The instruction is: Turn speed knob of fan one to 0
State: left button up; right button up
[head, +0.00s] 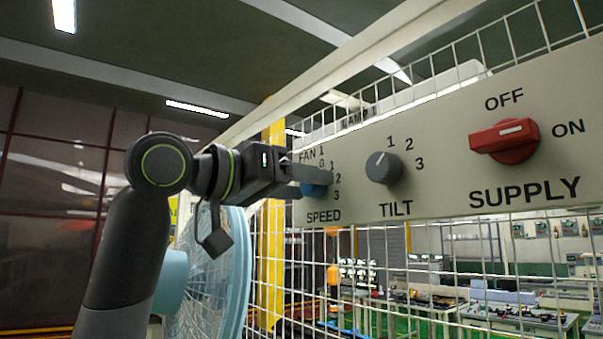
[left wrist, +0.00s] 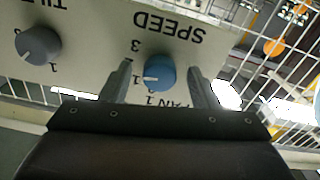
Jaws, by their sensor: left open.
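The blue speed knob (head: 316,190) of fan one is on the pale panel, under "FAN 1" and above "SPEED", with numerals around it. My left gripper (head: 308,174) comes in from the left and its fingers partly cover the knob in the head view. In the left wrist view, which is upside down, the knob (left wrist: 160,77) sits between the two open fingers (left wrist: 161,72), with a visible gap on each side. Its white mark points left there, near the numeral 1. Numeral 0 is hidden in that view. My right gripper is not in view.
The grey tilt knob (head: 384,168) is just right of the speed knob. The red supply switch (head: 505,139) is farther right on the same panel (head: 445,140).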

pick_arm(q)
jog(key=shift+w+d, duration=0.1)
jog(key=shift+d, duration=0.1)
jog(key=shift+a, duration=0.1)
jog(key=c, duration=0.9)
jog(key=shift+c, duration=0.3)
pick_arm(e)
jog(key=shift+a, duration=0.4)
